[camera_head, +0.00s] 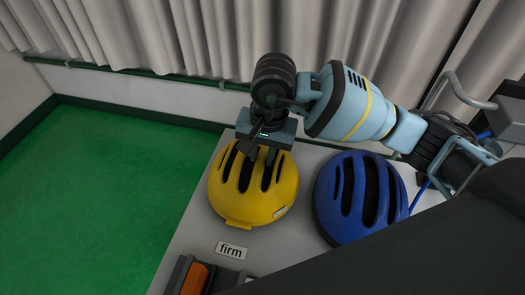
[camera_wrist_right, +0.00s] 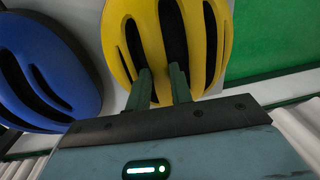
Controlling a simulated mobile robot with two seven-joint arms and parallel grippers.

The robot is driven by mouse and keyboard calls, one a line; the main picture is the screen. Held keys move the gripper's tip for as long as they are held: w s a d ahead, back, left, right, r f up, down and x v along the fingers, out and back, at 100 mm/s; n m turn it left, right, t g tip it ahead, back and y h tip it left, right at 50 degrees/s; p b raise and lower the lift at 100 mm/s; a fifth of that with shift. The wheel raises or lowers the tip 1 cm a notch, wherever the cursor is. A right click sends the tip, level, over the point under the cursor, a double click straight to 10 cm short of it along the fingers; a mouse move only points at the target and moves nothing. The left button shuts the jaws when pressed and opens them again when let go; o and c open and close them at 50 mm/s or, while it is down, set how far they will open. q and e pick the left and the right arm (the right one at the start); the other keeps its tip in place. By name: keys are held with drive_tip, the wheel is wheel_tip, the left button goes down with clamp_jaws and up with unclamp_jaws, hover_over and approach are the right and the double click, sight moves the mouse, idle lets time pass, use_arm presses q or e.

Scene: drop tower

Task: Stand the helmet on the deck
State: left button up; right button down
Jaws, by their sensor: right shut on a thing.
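A yellow helmet (camera_head: 246,205) with dark vents sits on the grey table at its left part, dome up. A blue helmet (camera_head: 338,205) stands on the table just right of it. My right gripper (camera_head: 260,155) comes down from above onto the yellow helmet's back part. In the right wrist view its two fingers (camera_wrist_right: 164,84) reach into the vents of the yellow helmet (camera_wrist_right: 148,40) and are shut on the shell between them. The blue helmet (camera_wrist_right: 35,65) is at the left of that view. My left gripper is not in view. I cannot make out a separate deck.
The grey table (camera_head: 190,235) bears a label reading "firm" (camera_head: 231,250) in front of the yellow helmet. A dark holder with an orange block (camera_head: 195,279) is at the near edge. Green floor (camera_head: 110,200) lies open to the left. Grey curtains (camera_head: 200,35) hang behind.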

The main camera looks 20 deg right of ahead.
drive_tip(key=shift+f, duration=0.15)
drive_tip(key=c, duration=1.3)
unclamp_jaws()
drive_tip(key=shift+o, duration=0.2)
drive_tip(key=r, duration=0.7)
drive_tip(key=shift+s+d+r+b, duration=0.15)
drive_tip(key=shift+d+r+b, duration=0.2)
drive_tip(key=shift+r+b, duration=0.05)
